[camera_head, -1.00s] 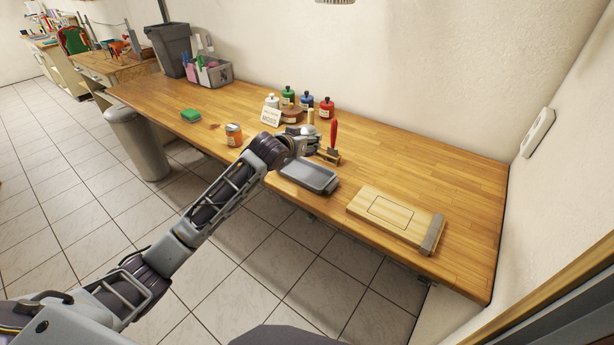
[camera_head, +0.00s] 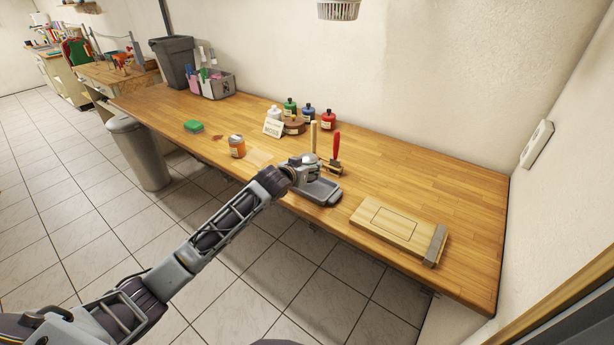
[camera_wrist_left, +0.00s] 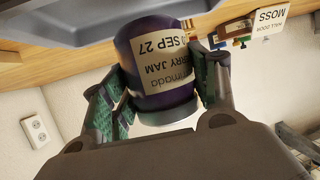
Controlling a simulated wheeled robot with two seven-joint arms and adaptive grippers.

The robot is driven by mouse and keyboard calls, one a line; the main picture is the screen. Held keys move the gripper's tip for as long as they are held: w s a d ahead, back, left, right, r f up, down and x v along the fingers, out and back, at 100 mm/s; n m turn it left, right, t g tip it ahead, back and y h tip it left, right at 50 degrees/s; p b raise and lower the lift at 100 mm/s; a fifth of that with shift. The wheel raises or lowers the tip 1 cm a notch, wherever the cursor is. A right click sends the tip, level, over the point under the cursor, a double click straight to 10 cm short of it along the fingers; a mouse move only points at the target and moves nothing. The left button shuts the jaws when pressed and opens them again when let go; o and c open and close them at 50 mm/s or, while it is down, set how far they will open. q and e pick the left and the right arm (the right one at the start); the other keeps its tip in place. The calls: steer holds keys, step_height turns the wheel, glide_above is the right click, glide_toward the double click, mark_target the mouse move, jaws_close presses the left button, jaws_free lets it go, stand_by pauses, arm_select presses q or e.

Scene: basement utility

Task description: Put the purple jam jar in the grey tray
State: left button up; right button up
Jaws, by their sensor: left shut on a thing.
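The purple jam jar (camera_wrist_left: 160,55) is between the fingers of my left gripper (camera_head: 303,170), which is shut on it. Its cream label reads "JAM" and "SEP 27", upside down in the wrist view. In the head view the gripper mostly hides the jar. The grey tray (camera_head: 325,196) lies near the front edge of the bench. The gripper and jar are over or just at its back left part; I cannot tell whether the jar touches it. The tray also shows in the wrist view (camera_wrist_left: 60,22), beside the jar. My right gripper is not in view.
An orange-labelled jar (camera_head: 237,147) stands left of the gripper. A red-handled tool (camera_head: 335,155) and a pale wooden stick (camera_head: 313,137) stand close behind the tray. Several paint bottles (camera_head: 308,115) stand further back. A wooden board (camera_head: 400,228) lies to the right.

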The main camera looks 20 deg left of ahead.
arm_select(q)
steer(key=shift+w+f, duration=0.1)
steer(key=shift+w, duration=0.05)
steer(key=shift+f, duration=0.4)
steer(key=shift+d+f, duration=0.1)
steer(key=shift+f, duration=1.4)
steer(key=o, duration=1.3)
steer(key=shift+o, duration=0.2)
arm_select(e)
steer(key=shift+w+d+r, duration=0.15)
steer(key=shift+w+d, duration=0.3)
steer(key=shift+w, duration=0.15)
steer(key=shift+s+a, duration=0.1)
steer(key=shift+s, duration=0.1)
